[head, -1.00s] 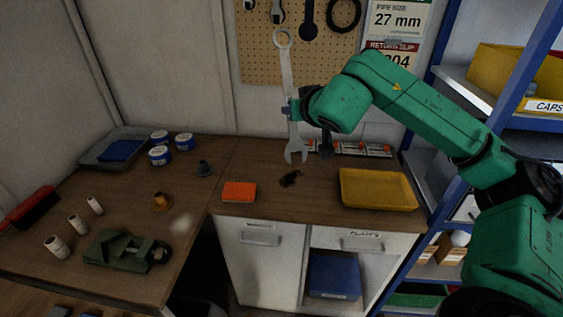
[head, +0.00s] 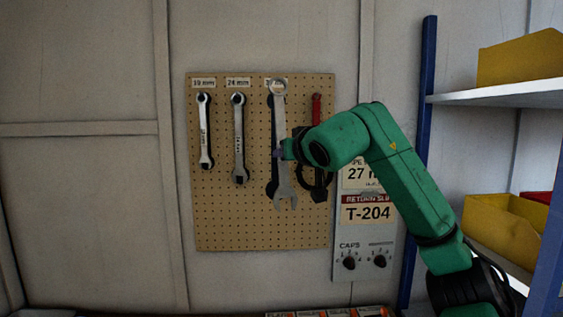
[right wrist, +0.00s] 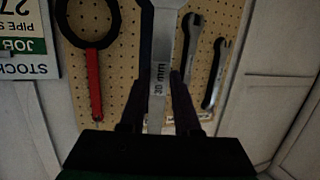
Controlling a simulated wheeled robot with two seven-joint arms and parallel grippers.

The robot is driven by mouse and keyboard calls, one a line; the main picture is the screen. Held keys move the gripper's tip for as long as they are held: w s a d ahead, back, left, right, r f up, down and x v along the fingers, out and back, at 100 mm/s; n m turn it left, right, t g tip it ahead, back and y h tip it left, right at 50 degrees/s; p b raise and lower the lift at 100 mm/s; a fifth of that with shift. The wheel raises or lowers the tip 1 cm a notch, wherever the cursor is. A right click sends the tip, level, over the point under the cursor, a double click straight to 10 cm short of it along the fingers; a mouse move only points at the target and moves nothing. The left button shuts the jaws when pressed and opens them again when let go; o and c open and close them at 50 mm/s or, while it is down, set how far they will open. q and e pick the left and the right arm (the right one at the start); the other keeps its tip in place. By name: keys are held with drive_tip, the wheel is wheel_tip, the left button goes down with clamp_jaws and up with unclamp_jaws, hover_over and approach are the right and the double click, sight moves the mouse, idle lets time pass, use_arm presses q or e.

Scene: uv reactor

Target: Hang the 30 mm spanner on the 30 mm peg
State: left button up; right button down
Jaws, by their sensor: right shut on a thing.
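The 30 mm spanner (head: 281,120) is grey metal and hangs upright in my right gripper (head: 283,150), ring end up and open jaw down. My right gripper is shut on its shank; the right wrist view shows the "30 mm" marking (right wrist: 160,78) between the fingers (right wrist: 158,108). In the head view the spanner lies in front of the pegboard's (head: 215,215) third column. Its ring overlaps the partly covered third label. The peg there is hidden, and I cannot tell the gap to the board. My left gripper is not in view.
Two smaller spanners hang left, under the 19 mm (head: 204,130) and 24 mm (head: 239,140) labels. A red-handled ring tool (head: 316,108) hangs close on the right, partly behind my gripper. A job sign (head: 368,211) and blue-framed shelves (head: 495,95) stand further right.

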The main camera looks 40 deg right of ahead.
drive_tip(key=shift+w+d+f, duration=0.25)
drive_tip(key=shift+w+d, duration=0.65)
drive_tip(key=shift+d, duration=0.05)
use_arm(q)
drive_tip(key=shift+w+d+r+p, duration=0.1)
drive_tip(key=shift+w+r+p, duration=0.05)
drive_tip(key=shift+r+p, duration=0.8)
use_arm(e)
drive_tip(key=d+x, duration=0.1)
drive_tip(key=x, duration=0.6)
drive_tip(key=shift+s+d, duration=0.25)
drive_tip(key=shift+s, duration=0.05)
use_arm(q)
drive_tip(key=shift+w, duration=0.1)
use_arm(e)
drive_tip(key=shift+w, duration=0.1)
